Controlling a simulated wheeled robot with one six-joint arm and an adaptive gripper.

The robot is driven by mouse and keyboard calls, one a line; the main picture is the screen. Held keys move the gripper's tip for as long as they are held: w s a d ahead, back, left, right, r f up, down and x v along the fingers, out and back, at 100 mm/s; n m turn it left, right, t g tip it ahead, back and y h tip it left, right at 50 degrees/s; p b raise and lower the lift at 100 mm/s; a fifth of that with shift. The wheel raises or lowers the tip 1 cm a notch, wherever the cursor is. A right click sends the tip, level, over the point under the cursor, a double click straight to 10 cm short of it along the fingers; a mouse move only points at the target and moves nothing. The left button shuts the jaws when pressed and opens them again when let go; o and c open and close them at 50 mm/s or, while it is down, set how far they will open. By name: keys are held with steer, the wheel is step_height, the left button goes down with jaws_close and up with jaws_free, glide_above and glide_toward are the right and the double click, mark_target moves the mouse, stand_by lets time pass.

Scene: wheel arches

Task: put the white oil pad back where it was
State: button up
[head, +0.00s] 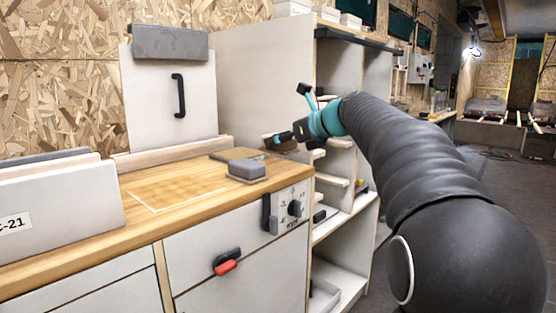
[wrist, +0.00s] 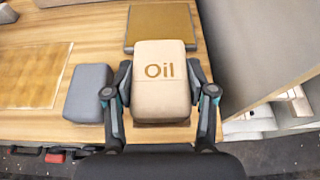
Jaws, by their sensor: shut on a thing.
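The white oil pad (wrist: 163,55) is a cream block with "Oil" in brown on its top. My gripper (wrist: 158,84) is shut on it, one finger on each side, in the wrist view. In the head view my gripper (head: 282,140) is over the back right end of the wooden worktop (head: 130,215), and the pad is mostly hidden there. A brown mat (wrist: 160,24) lies just beyond the pad in the wrist view, partly covered by it. The gap between pad and worktop cannot be told exactly.
A grey block (wrist: 88,94) stands on the worktop left of the pad. An outlined rectangle (wrist: 34,76) lies further left. A white upright panel with a black handle (head: 179,95) stands at the back. Open shelving (head: 340,170) is to the right.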

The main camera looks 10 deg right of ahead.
mark_target(279, 169)
steer(key=shift+w+a+f, duration=0.35)
steer(key=shift+w, duration=0.05)
steer(key=shift+f+b, duration=0.6)
steer(key=shift+f, duration=1.35)
steer(key=o, duration=1.2)
steer(key=shift+f, duration=0.15)
steer(key=shift+c, duration=0.2)
steer(key=shift+s+d+r, duration=0.1)
steer(key=shift+r, duration=0.1)
steer(key=v, duration=1.1)
steer(key=shift+s+d, duration=0.25)
steer(key=shift+s, duration=0.05)
